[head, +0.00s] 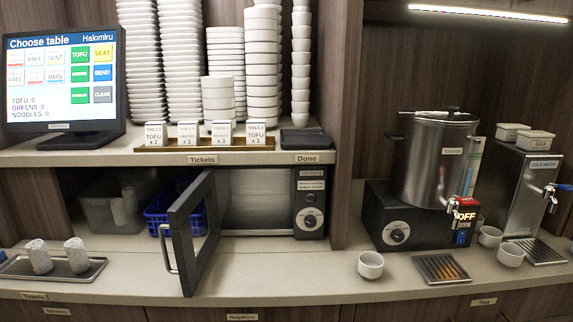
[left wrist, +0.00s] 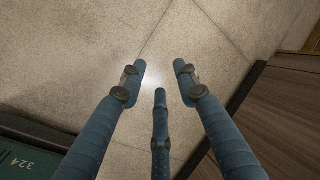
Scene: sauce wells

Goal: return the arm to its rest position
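My left gripper (left wrist: 158,72) shows in the left wrist view with its blue fingers spread apart and nothing between them. It hangs over a pale tiled floor (left wrist: 100,45). Neither of my arms shows in the head view, and my right gripper is in no view.
In the head view, a microwave (head: 310,200) has its door (head: 190,235) swung open over the counter (head: 290,265). A white cup (head: 370,265) stands near the counter's front edge, beside a drip tray (head: 441,268). In the left wrist view, a wooden panel (left wrist: 285,115) is at the right and a dark green object (left wrist: 30,155) at lower left.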

